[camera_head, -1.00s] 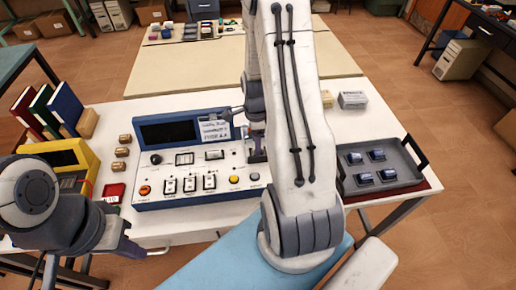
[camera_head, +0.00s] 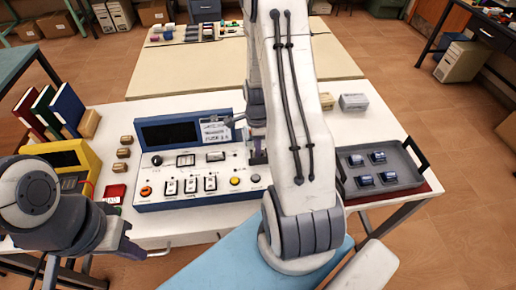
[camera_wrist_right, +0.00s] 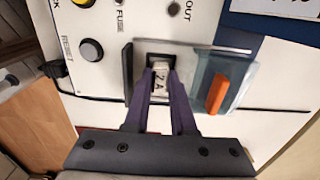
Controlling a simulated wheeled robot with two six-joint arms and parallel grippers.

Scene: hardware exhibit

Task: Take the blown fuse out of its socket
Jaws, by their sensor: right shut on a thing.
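In the right wrist view a pale fuse (camera_wrist_right: 160,85) marked "2 A" shows at the dark-framed socket (camera_wrist_right: 158,59) in the white panel. My right gripper (camera_wrist_right: 161,77) is shut on the fuse, one finger on each side. I cannot tell how deep the fuse sits. A clear cover with an orange tab (camera_wrist_right: 217,93) stands open just right of the socket.
The blue-edged console (camera_head: 192,158) carries switches, buttons and a dark screen. A grey tray (camera_head: 380,168) with several blue-and-dark parts stands on the right. A yellow meter (camera_head: 75,160), books and small brown blocks (camera_head: 123,153) are on the left.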

